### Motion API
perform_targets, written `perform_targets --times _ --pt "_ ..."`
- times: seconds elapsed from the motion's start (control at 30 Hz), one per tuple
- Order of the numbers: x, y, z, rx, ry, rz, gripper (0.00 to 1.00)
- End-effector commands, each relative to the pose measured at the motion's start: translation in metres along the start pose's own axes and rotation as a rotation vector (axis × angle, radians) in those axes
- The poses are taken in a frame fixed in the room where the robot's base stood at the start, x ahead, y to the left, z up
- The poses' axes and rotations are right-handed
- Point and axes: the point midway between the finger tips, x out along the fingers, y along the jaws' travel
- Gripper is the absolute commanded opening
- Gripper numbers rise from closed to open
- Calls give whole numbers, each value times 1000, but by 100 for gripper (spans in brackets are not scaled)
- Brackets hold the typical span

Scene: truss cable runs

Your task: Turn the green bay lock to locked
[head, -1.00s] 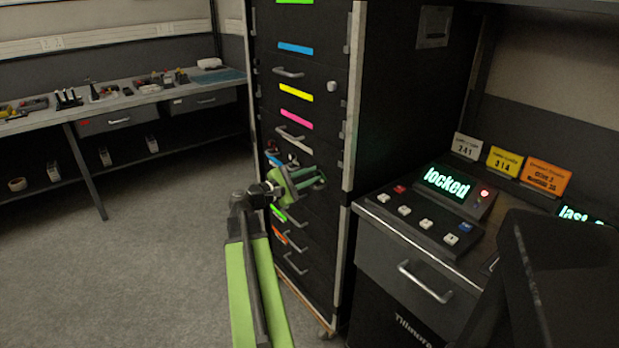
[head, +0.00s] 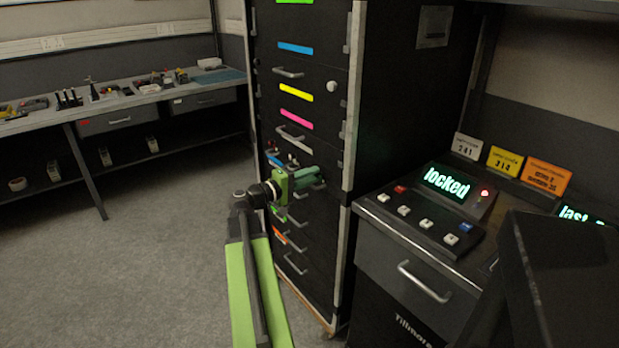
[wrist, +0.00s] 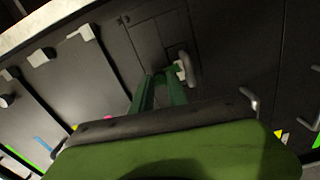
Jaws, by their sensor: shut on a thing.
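My gripper (head: 318,180) reaches the front of the tall dark cabinet, below the pink label. In the wrist view its green fingers (wrist: 172,83) are closed on a small pale knob (wrist: 181,70), which I take for the green bay lock. A green label (head: 279,214) shows on the cabinet front below the gripper. My arm hides part of the lower bays.
A console with a lit display (head: 445,182) reading "locked" and a red light stands at the right. Curved handles (head: 290,72) and a white knob (head: 331,86) stick out of the cabinet (head: 400,120). A workbench (head: 100,115) stands at the far left; the floor between is clear.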

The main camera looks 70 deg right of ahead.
Motion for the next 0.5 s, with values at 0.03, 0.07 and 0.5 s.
perform_targets --times 0.03,0.07,0.5 --pt "0 2 -3 23 9 5 0" --pt "0 2 -3 38 9 5 0" --pt "0 2 -3 158 9 4 0"
